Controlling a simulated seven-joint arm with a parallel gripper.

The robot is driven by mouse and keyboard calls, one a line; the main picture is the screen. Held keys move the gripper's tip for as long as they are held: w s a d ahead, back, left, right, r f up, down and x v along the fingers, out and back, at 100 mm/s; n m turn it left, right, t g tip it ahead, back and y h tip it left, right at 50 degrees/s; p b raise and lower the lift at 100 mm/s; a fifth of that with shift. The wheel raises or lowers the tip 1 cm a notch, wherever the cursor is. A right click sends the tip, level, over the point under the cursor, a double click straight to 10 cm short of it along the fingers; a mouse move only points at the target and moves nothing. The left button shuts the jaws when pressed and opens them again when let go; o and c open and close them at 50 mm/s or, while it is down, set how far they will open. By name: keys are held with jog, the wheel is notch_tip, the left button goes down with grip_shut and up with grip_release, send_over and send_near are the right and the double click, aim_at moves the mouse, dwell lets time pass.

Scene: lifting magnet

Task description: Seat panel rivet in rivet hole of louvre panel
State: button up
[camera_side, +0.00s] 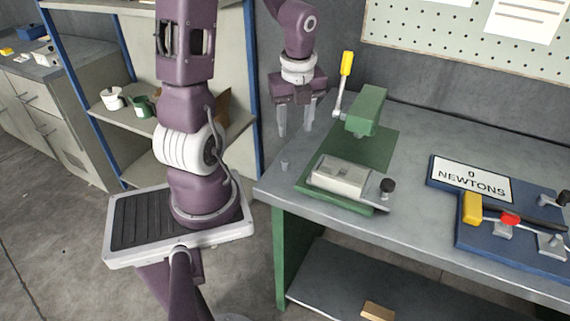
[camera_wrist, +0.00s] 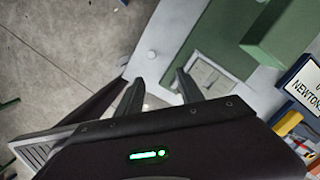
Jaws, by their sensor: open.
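My gripper (camera_side: 295,118) is open and empty, its two fingers pointing down above the left part of the table. A small grey cylinder (camera_side: 285,164), perhaps the panel rivet, stands on the tabletop below my gripper. In the wrist view it is a pale round spot (camera_wrist: 152,55) beyond the fingertips of my gripper (camera_wrist: 159,78), apart from them. A pale grey block (camera_side: 340,177) with slots lies on a green base to its right; it also shows in the wrist view (camera_wrist: 208,77). I cannot tell whether it is the louvre panel. No rivet hole can be made out.
A green press-like head with a yellow-handled lever (camera_side: 346,64) rises behind the block. A black knob (camera_side: 387,187) sits at the block's right. Bare tabletop surrounds the small cylinder.

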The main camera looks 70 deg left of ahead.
aim_at(285, 160)
jog(key=a+f+m, duration=0.1)
jog(key=f, duration=0.1)
jog(key=s+a+f+m+h, duration=0.1)
jog(key=f+m, duration=0.1)
jog(key=f, duration=0.1)
jog(key=a+f+m, duration=0.1)
jog(key=f+m, duration=0.1)
jog(key=shift+s+a+f, duration=0.15)
jog(key=shift+s+a, duration=0.1)
jog(key=shift+a, duration=0.1)
notch_tip(285, 160, down, 6)
jog(key=shift+w+d+r, duration=0.1)
jog(key=shift+d+r, duration=0.05)
jog(key=shift+r, duration=0.05)
grip_shut()
